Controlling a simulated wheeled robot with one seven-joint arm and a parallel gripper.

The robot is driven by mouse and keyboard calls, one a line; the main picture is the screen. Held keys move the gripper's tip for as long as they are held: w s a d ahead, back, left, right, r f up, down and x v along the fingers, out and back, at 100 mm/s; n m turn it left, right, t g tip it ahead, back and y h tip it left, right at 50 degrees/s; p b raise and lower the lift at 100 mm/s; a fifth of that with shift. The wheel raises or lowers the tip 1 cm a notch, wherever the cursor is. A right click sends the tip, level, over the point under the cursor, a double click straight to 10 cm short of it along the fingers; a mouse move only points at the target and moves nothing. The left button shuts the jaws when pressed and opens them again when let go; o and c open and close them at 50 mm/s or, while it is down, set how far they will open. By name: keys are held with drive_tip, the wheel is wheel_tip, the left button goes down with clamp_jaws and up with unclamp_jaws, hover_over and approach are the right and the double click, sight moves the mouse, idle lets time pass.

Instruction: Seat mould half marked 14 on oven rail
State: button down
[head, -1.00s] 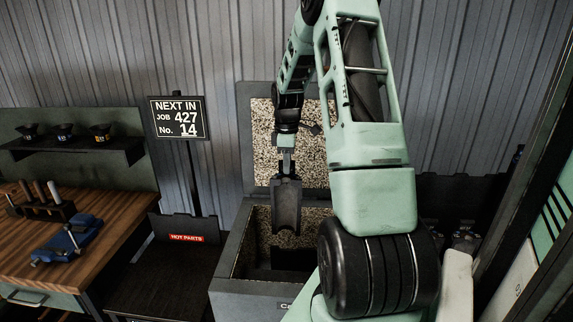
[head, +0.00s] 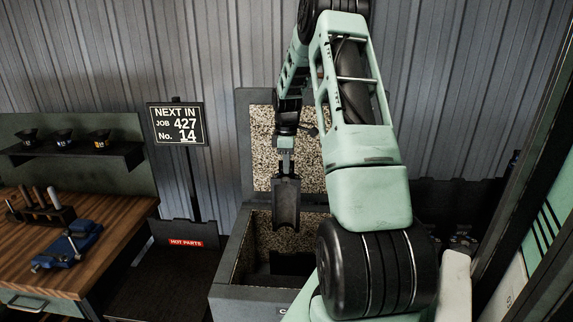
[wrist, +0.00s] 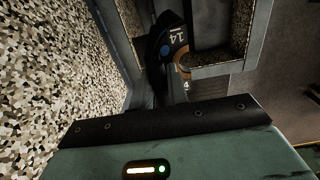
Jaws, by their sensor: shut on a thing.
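My gripper (head: 286,158) is shut on a dark, trough-shaped mould half (head: 286,205), which hangs upright below it with its hollow side showing. In the wrist view a dark piece marked 14 (wrist: 180,38), with a blue round spot, shows past the gripper edge and appears to be this mould half. The grey oven (head: 226,268) has a speckled lining and its lid (head: 262,150) stands open behind. The mould half is over the oven's opening. A dark shape (head: 290,264) lies low inside; I cannot tell whether it is the rail.
A sign (head: 177,125) reads NEXT IN, JOB 427, No. 14. A dark stand marked HOT PARTS (head: 186,243) is left of the oven. A wooden bench (head: 100,225) holds a blue clamp (head: 68,247). My arm hides the oven's right side.

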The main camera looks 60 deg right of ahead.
sight(287, 211)
idle(0.4)
drive_tip(key=shift+f+b, duration=4.8)
drive_tip(key=shift+f, duration=3.65)
drive_tip(key=shift+s+a+f+b, duration=0.1)
drive_tip(key=shift+f+b, duration=0.4)
drive_tip(key=shift+f, duration=0.35)
drive_tip(key=shift+f+b, duration=0.3)
drive_tip(key=shift+f, duration=0.5)
drive_tip(key=shift+d+f+b, duration=0.2)
drive_tip(key=shift+f+b, duration=1.5)
drive_tip(key=shift+f, duration=1.25)
drive_tip(key=shift+w+d, duration=0.1)
drive_tip(key=shift+w, duration=0.15)
drive_tip(key=shift+f, duration=0.85)
